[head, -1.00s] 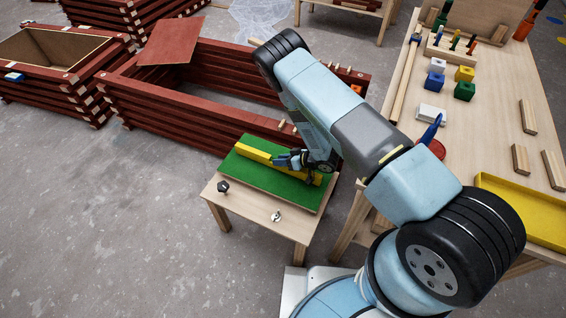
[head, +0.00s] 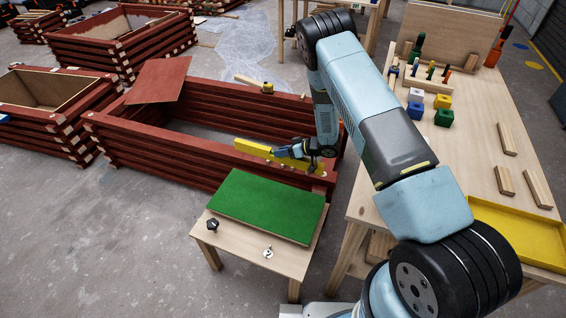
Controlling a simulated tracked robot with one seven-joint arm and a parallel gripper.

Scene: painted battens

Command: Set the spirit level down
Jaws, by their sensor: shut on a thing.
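The yellow spirit level (head: 252,148) is a long bar in the head view, beside the near wall of the large red batten frame (head: 222,150). My gripper (head: 284,152) is shut on it near its middle. From this angle I cannot tell whether the level touches the top batten or hangs just above or in front of it. The green mat (head: 267,207) on the small wooden table (head: 212,253) is bare.
A black knob (head: 212,225) and a small metal piece (head: 267,251) lie on the small table's front. The long workbench (head: 456,165) at right holds coloured blocks, wood pieces and a yellow tray (head: 520,232). A loose red panel (head: 160,80) lies across the frame's back left corner.

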